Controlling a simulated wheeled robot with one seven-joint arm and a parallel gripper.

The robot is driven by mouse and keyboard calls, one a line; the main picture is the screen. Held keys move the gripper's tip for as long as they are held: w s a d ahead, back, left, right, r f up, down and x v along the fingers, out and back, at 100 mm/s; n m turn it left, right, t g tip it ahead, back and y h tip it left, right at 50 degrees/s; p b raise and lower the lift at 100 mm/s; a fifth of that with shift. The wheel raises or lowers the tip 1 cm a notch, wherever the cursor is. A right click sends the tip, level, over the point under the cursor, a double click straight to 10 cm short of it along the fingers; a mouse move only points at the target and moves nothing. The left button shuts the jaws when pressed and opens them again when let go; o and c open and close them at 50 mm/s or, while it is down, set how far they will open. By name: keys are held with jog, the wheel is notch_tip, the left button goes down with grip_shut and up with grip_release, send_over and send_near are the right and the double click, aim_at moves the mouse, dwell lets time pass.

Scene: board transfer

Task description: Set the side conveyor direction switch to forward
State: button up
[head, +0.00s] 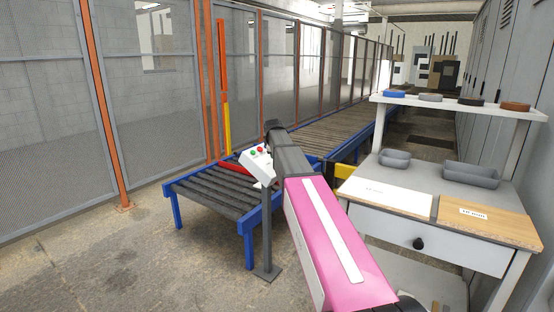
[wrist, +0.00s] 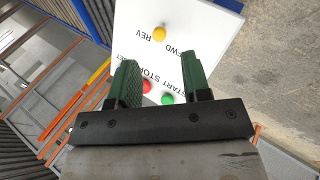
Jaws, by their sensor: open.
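The white control panel (wrist: 205,35) carries a round yellow direction switch (wrist: 160,34) with the labels REV and FWD beside it. Which way the switch is turned is too small to tell. A red button (wrist: 147,86) and a green button (wrist: 168,98) sit below it, with START and STOP lettering. My gripper (wrist: 162,76) is open, its green fingers apart over the panel, with nothing between them touching the switch. In the head view the panel box (head: 254,165) stands on a grey post (head: 267,232); my arm hides the gripper fingertips and part of the box.
A blue-framed roller conveyor (head: 205,189) lies behind the post, and a longer one (head: 335,125) runs back along the mesh fence (head: 155,95). A workbench (head: 400,237) with boards and bins stands close on the right. The floor at front left is clear.

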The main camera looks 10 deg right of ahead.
jog(key=shift+v, duration=1.45)
jog(key=s+a+f+m+g+y, duration=0.1)
jog(key=s+f+m+g, duration=0.2)
jog(key=s+f, duration=1.3)
jog(key=s+a+f+m+g+y, duration=0.1)
jog(key=s+a+f+m+g, duration=0.1)
jog(key=s+f+m, duration=0.7)
jog(key=s+f, duration=0.3)
jog(key=s, duration=0.4)
jog(key=s+f+g, duration=0.1)
jog(key=s+f, duration=0.3)
jog(key=s, duration=0.2)
jog(key=shift+s+a+f+g, duration=0.25)
jog(key=shift+s+a+g, duration=0.05)
jog(key=shift+s+a, duration=0.1)
